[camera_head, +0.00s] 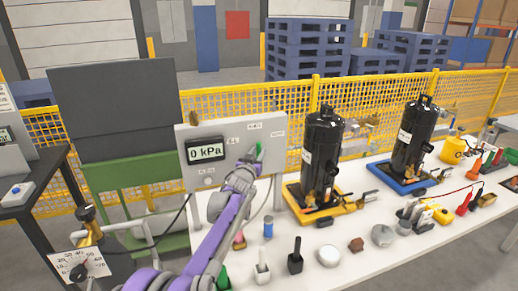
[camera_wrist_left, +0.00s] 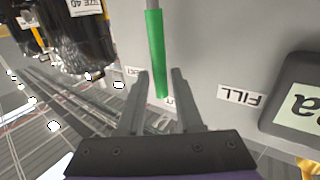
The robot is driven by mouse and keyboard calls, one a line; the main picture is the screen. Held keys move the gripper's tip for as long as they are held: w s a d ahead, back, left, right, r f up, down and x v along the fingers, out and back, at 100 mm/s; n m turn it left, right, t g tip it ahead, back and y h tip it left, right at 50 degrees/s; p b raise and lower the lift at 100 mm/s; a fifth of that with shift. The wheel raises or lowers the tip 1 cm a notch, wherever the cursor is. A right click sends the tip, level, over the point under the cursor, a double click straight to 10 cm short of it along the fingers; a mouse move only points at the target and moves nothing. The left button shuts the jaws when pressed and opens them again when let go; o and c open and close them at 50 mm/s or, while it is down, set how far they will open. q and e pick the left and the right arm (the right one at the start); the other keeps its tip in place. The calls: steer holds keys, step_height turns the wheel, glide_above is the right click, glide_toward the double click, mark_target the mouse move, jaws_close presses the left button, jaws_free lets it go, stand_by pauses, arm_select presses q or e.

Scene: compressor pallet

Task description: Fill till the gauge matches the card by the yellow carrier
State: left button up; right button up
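The grey panel (camera_head: 272,128) carries a gauge (camera_head: 206,151) reading 0 kPa. A green lever (camera_head: 260,150) is on the panel's right part; it also shows in the left wrist view (camera_wrist_left: 155,50), near a FILL label (camera_wrist_left: 241,96). My left gripper (camera_head: 254,164) is at the lever. In the wrist view its fingers (camera_wrist_left: 160,72) are apart, with the lever's end between the tips and gaps on both sides. The yellow carrier (camera_head: 345,208) holds a black cylinder (camera_head: 322,155) with a white label (camera_wrist_left: 84,7) that seems to read SIZE 40. I cannot make out a separate card. My right gripper is not in view.
A blue carrier (camera_head: 400,186) with another black cylinder (camera_head: 414,140) stands farther right. Several small parts and tools lie along the white table (camera_head: 350,268). A yellow fence (camera_head: 230,100) runs behind.

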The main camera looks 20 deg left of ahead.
arm_select(q)
steer(key=shift+w, duration=1.15)
steer(key=shift+c, duration=0.3)
jaws_close()
stand_by(0.4)
